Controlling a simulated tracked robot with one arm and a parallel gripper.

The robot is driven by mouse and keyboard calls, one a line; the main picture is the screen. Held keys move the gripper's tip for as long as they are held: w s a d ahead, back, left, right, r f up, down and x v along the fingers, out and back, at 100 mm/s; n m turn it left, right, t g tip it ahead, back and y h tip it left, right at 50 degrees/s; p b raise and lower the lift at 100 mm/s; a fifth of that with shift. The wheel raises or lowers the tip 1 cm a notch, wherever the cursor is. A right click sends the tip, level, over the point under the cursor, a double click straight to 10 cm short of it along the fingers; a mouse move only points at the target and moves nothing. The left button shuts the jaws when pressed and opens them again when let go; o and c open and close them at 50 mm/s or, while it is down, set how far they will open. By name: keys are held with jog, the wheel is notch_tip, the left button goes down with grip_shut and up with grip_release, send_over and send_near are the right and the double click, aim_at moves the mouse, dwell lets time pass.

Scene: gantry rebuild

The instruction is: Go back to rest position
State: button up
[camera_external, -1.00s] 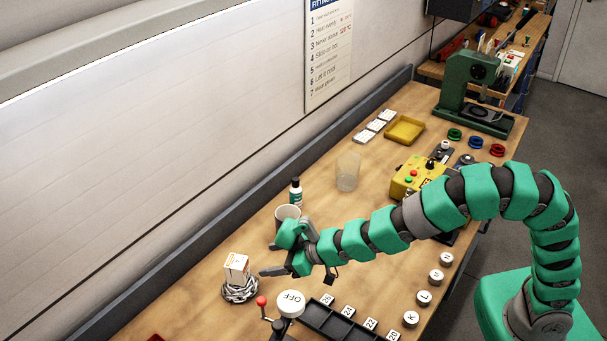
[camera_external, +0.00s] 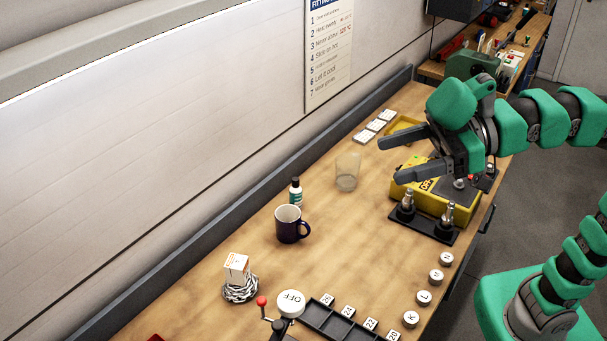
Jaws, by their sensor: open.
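My gripper (camera_external: 388,158) is open and empty. It is raised at the right of the picture, its two dark fingers pointing left, and in the picture it overlaps the yellow control box (camera_external: 452,203) and part of the yellow tray (camera_external: 392,131). My green arm comes in from the right edge. No contact between the fingers and any object shows. A dark blue mug (camera_external: 290,228) stands upright on the workbench (camera_external: 215,285), well to the left of the gripper.
A clear glass (camera_external: 347,172) and a small bottle (camera_external: 295,191) stand near the mug.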

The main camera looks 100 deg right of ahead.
jog(key=shift+y, duration=0.3)
jog(key=s+r, duration=0.1)
jog(key=s, duration=0.1)
jog(key=s+a+r, duration=0.1)
jog(key=s+r, duration=0.1)
